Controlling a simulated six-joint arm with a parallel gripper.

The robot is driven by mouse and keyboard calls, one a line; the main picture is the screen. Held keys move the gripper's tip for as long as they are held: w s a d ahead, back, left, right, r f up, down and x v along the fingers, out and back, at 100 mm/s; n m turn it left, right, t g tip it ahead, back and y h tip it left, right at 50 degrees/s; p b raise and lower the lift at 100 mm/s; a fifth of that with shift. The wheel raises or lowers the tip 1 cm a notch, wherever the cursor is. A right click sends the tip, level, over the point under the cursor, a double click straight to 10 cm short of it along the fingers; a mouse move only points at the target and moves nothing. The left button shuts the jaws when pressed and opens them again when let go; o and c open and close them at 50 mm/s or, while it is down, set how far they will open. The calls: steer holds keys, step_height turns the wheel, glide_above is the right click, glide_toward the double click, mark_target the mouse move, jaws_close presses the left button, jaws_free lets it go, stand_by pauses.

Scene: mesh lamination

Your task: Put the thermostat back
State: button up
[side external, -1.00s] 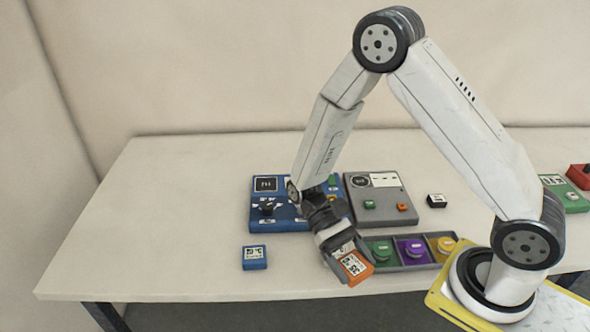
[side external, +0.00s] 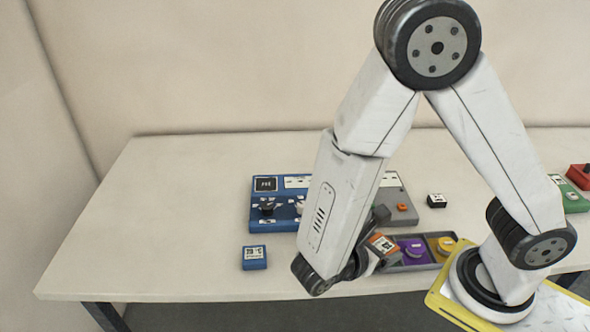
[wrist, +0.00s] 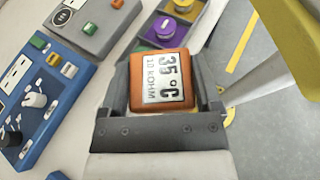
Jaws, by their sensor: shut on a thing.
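The orange thermostat (side external: 384,244) is a small block with a white label reading 35 °C in the wrist view (wrist: 165,75). My gripper (wrist: 159,88) is shut on it, one finger on each side. In the side view my gripper (side external: 376,249) holds it near the left part of the grey tray (side external: 424,267); whether it touches the tray is unclear. A blue thermostat block (side external: 254,257) with a similar label lies on the table at the left. A dark block (side external: 437,200) with a white label lies right of the grey panel.
The blue panel (side external: 262,216) and grey panel (side external: 408,214) stand behind. A green device (side external: 570,198) is at right.

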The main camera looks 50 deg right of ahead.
steer(key=n+t, duration=0.2)
steer(key=w+n+t, duration=0.1)
steer(key=shift+a+r+t, duration=0.3)
steer(key=shift+a+t, duration=0.05)
steer(key=shift+t, duration=0.05)
steer(key=n+t, duration=0.1)
steer(key=w+a+n+t, duration=0.1)
steer(key=n+t, duration=0.1)
steer(key=t, duration=0.1)
steer(key=shift+w+a+r+n+y, duration=0.25)
steer(key=shift+w+a+n+y, duration=0.05)
steer(key=shift+n, duration=0.1)
steer(key=w+f, duration=0.2)
steer(key=w, duration=0.2)
steer(key=w+a+f, duration=0.1)
steer(key=w+f, duration=0.2)
steer(key=w, duration=0.1)
steer(key=w+f, duration=0.3)
steer(key=w, duration=0.1)
steer(key=shift+w+a+f, duration=0.1)
steer(key=shift+w+a, duration=0.05)
steer(key=shift+a, duration=0.25)
steer(key=shift+w+a+f, duration=0.1)
steer(key=shift+w+f, duration=0.4)
steer(key=shift+f, duration=0.1)
steer(key=shift+f, duration=0.1)
steer(key=shift+w+f, duration=0.2)
steer(key=shift+w, duration=0.05)
steer(key=shift+f, duration=1.55)
